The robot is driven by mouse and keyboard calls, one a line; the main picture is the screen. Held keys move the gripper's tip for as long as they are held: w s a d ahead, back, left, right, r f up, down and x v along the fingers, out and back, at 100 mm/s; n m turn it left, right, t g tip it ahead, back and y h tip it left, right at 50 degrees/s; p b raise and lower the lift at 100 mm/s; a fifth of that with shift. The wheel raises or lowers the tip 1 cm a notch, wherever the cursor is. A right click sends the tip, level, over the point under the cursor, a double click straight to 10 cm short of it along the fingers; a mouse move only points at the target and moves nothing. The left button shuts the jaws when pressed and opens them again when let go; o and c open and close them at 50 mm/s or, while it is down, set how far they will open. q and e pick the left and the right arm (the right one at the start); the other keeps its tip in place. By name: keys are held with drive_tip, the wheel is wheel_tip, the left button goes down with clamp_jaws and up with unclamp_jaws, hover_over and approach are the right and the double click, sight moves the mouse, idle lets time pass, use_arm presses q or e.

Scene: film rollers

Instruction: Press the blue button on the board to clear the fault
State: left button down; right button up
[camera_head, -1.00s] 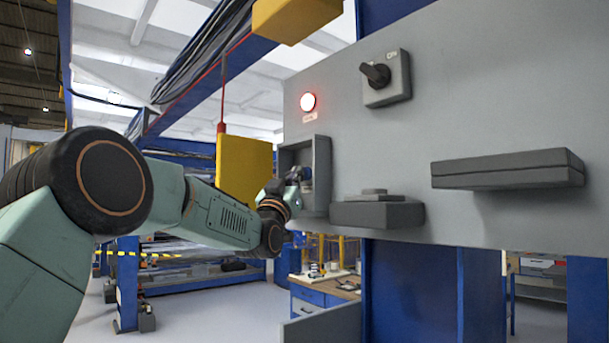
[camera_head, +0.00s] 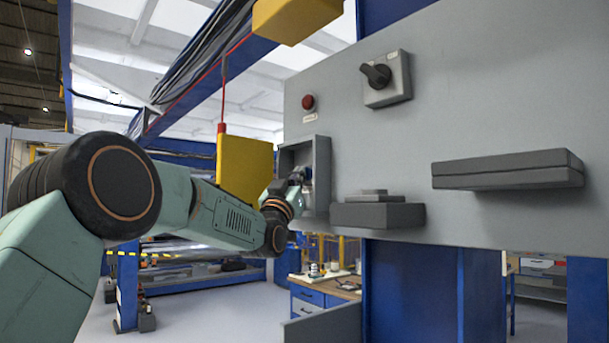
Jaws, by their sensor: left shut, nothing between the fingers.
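The grey board (camera_head: 460,100) fills the right side of the view. An open recessed box (camera_head: 321,172) is set at its left edge. My left gripper (camera_head: 299,176) is shut and empty, with its fingertips at the mouth of this box. A small bluish patch shows by the fingertips, but the gripper covers most of the inside. I cannot clearly make out the blue button or tell whether the fingers touch it. The round red lamp (camera_head: 308,102) above the box is unlit. My right gripper is not in view.
A black rotary switch (camera_head: 376,75) sits on the board above right of the box. Grey ledges (camera_head: 377,215) and (camera_head: 508,170) stick out from the board. A yellow panel (camera_head: 243,170) hangs behind my left arm. A workbench (camera_head: 325,290) stands below.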

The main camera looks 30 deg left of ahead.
use_arm(q)
drive_tip(key=shift+s+a+b, duration=0.2)
drive_tip(key=shift+s+b, duration=0.55)
drive_tip(key=shift+b, duration=0.1)
drive_tip(key=shift+s, duration=0.1)
drive_tip(key=s+b, duration=0.1)
drive_tip(key=s+a+b, duration=0.1)
drive_tip(key=s, duration=0.1)
drive_tip(key=s+a+b, duration=0.1)
drive_tip(key=shift+s+b, duration=0.25)
drive_tip(key=shift+b, duration=0.15)
drive_tip(key=shift+w, duration=0.15)
drive_tip(key=shift+s, duration=0.2)
